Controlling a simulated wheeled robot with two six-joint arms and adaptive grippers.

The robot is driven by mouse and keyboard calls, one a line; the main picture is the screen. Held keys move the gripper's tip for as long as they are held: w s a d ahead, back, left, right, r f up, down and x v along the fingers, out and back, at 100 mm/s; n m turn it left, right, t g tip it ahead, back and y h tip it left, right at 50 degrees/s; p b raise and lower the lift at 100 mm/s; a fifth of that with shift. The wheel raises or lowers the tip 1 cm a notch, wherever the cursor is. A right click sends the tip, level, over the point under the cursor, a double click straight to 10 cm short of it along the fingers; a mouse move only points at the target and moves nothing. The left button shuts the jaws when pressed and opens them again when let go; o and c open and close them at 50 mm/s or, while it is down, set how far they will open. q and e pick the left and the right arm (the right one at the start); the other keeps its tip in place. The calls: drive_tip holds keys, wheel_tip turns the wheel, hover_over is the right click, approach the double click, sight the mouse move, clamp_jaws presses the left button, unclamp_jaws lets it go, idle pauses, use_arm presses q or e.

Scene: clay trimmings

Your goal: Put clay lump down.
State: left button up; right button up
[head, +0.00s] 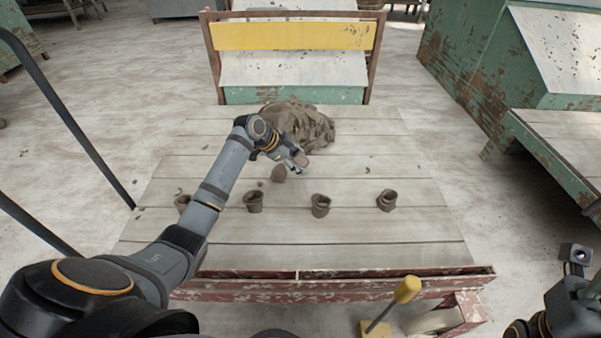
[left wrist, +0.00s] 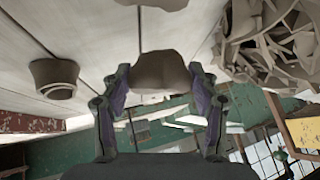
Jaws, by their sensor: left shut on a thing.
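My left gripper (head: 299,164) is above the plank table, just in front of the clay trimmings pile. It is shut on a brown clay lump (left wrist: 163,71), which sits between both fingertips in the left wrist view. In the head view the held lump (head: 301,157) is small and partly covered by the fingers. Another dark clay lump (head: 279,174) lies on the table just left of the gripper. I cannot tell the held lump's exact height above the boards.
A heap of clay trimmings (head: 312,124) lies at the table's back. Several small clay pots stand in a row nearer me, including one at the middle (head: 320,205) and one at the right (head: 387,200). Bare table planks (head: 390,160) are free to the right.

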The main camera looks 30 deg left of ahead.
use_arm(q)
drive_tip(key=f+b, duration=0.1)
drive_tip(key=f, duration=0.1)
drive_tip(key=f+b, duration=0.2)
drive_tip(key=shift+d+f, duration=0.1)
drive_tip(key=shift+d, duration=0.3)
drive_tip(key=shift+c, duration=0.6)
drive_tip(key=shift+r, duration=0.2)
drive_tip(key=shift+f, duration=0.1)
drive_tip(key=o, duration=1.4)
